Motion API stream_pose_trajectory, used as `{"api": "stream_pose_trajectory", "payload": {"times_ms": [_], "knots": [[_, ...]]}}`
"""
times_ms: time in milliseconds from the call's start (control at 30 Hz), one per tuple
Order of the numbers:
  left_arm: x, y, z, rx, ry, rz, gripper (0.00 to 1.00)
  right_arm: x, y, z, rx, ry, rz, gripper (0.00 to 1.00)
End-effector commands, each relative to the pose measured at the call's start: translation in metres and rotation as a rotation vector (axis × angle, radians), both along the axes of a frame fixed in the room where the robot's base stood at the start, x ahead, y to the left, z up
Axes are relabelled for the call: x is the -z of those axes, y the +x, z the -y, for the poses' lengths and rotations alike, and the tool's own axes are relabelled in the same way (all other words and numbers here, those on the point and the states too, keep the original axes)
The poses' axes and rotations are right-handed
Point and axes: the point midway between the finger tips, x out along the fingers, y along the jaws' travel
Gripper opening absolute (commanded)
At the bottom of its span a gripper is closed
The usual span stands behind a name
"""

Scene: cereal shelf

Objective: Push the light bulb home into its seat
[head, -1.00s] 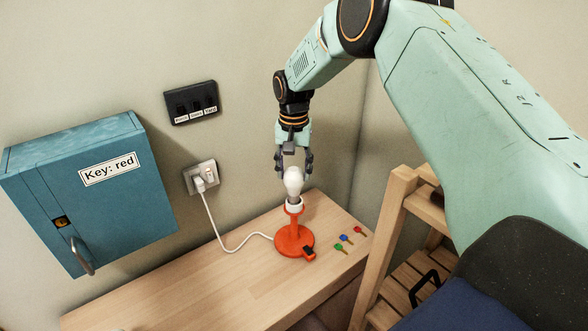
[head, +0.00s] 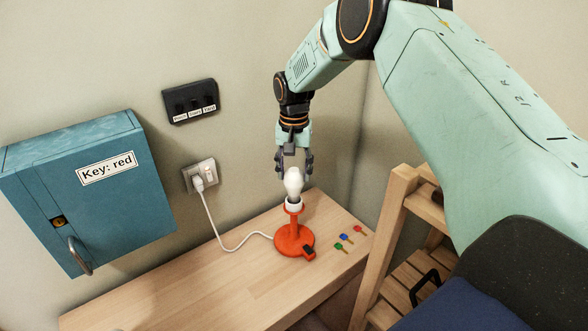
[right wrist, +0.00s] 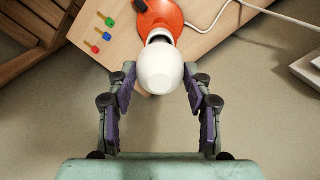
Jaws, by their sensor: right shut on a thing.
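The white light bulb (head: 294,182) stands upright at the white socket (head: 294,206) on top of the orange lamp (head: 292,241). I cannot tell how deep the bulb sits in the socket. My right gripper (head: 294,170) comes down from above, with its fingers on either side of the bulb's round upper part. In the right wrist view the bulb (right wrist: 160,70) lies between the two fingertips of the gripper (right wrist: 160,82), which is shut on it. The bulb hides most of the socket there. My left gripper is not in view.
The lamp stands on a wooden table (head: 190,290), with several small coloured keys (head: 344,239) to its right. Its white cable runs to a wall outlet (head: 201,176). A blue cabinet (head: 95,205) and black switch panel (head: 190,102) are on the wall. A wooden shelf (head: 388,235) stands right.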

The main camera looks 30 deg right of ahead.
Motion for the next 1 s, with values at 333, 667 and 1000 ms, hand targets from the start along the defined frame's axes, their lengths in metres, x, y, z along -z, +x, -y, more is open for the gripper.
{"api": "stream_pose_trajectory", "payload": {"times_ms": [333,667,1000], "knots": [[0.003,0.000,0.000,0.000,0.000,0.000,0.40,0.007,0.000,0.000,0.000,0.000,0.000,0.06],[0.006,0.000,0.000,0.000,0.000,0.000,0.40,0.013,0.000,0.000,0.000,-0.001,0.001,0.06],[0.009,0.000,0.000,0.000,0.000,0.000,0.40,0.020,0.000,0.000,0.000,0.000,0.000,0.06]]}}
